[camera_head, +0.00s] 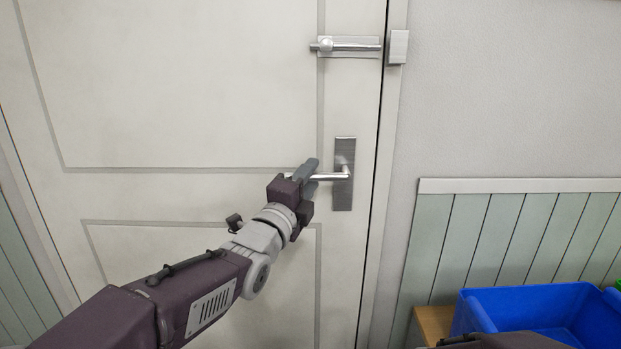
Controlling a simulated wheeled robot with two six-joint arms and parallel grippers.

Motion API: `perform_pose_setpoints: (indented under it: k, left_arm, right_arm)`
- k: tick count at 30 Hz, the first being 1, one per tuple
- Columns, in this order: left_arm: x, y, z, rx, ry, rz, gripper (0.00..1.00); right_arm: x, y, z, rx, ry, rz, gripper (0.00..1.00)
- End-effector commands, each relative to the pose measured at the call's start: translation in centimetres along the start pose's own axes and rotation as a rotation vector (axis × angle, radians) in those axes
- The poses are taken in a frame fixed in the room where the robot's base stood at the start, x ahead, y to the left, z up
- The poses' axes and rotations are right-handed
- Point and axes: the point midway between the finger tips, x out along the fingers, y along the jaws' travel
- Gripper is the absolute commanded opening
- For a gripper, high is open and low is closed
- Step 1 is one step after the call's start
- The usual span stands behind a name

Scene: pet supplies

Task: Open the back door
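The back door (190,90) is a pale panelled door and looks closed in its frame. Its metal lever handle (332,177) sticks out to the left from an upright plate (343,200) and looks level. My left gripper (309,178) is at the lever, with one finger above it and one below. I cannot tell whether the fingers press on it. A metal slide bolt (350,47) is higher on the door. Its rod end stops just short of the catch (397,47) on the frame, so it looks drawn back. My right gripper does not show.
A blue bin (530,300) stands on a wooden surface (432,322) at the lower right. Pale green panelling (500,230) with a white top rail lines the wall right of the door. Dark parts at the bottom right edge look like my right arm.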

Motion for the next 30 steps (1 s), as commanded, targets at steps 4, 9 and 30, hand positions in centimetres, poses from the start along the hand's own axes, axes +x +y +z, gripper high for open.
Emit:
perform_pose_setpoints:
  k: [4,9,30]
  left_arm:
    - [0.67,0.04,-0.01,0.0,0.0,0.0,0.38]
    - [0.66,0.03,0.0,0.0,0.0,0.001,0.38]
    - [0.62,0.05,0.01,0.0,0.0,0.001,0.0]
  right_arm:
    - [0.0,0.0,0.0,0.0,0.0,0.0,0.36]
    - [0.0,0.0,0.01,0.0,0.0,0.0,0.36]
    - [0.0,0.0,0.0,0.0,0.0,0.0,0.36]
